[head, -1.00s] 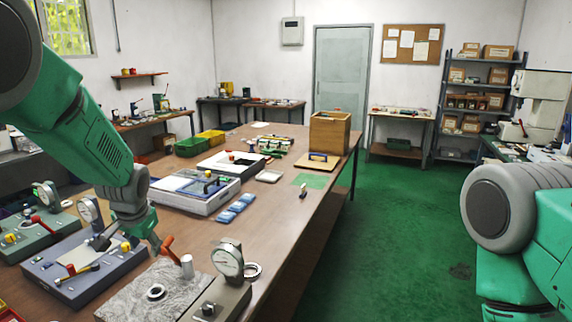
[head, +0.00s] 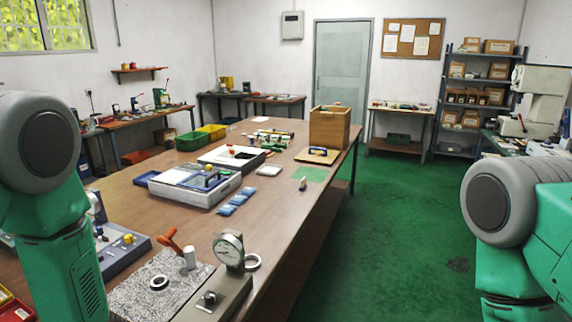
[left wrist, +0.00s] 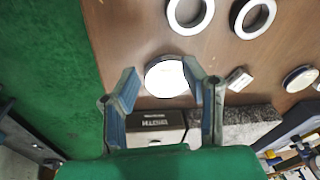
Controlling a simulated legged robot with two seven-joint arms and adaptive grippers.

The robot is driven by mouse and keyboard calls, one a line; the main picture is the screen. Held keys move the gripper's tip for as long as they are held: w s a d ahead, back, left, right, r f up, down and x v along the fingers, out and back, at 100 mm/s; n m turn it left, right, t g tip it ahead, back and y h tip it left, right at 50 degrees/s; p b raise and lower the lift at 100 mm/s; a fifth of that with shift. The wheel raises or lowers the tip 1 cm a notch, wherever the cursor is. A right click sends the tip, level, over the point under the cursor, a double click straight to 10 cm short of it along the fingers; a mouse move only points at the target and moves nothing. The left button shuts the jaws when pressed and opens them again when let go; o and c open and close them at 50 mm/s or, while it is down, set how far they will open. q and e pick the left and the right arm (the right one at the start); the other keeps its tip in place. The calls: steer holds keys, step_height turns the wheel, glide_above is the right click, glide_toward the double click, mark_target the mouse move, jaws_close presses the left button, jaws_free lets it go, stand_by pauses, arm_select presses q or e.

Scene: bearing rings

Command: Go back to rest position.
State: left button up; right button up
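My left arm fills the left edge of the head view, and its gripper is out of that frame. In the left wrist view my left gripper (left wrist: 162,95) has its two fingers spread apart, with nothing visibly gripped. A round white face (left wrist: 167,78) shows between the fingers, apparently beyond them, above a dark block with lettering (left wrist: 155,122). Two bearing rings (left wrist: 190,12) (left wrist: 253,15) lie on brown tabletop. My right gripper is not shown.
The long wooden table (head: 280,205) holds a red-handled tool (head: 170,240), a white cylinder (head: 190,257), blue packets (head: 232,204), a grey case (head: 205,192) and a wooden box (head: 329,128). Green floor (head: 400,230) is clear right of the table.

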arm_select(q)
steer(key=shift+n+g, duration=0.4)
steer(key=shift+g, duration=0.2)
steer(key=s+f, duration=0.1)
steer(key=s, duration=0.2)
steer(key=s+f, duration=0.1)
steer(key=s, duration=0.3)
steer(key=s+d+f, duration=0.1)
steer(key=s, duration=0.3)
steer(key=shift+f, duration=0.15)
steer(key=s+d+n+h, duration=0.1)
steer(key=s+d, duration=0.1)
steer(key=s, duration=1)
steer(key=w+f+m+b, duration=0.1)
steer(key=w+f+b, duration=0.3)
steer(key=f+b, duration=0.9)
steer(key=shift+d+b, duration=0.3)
steer(key=shift+d, duration=0.05)
steer(key=shift+s, duration=0.1)
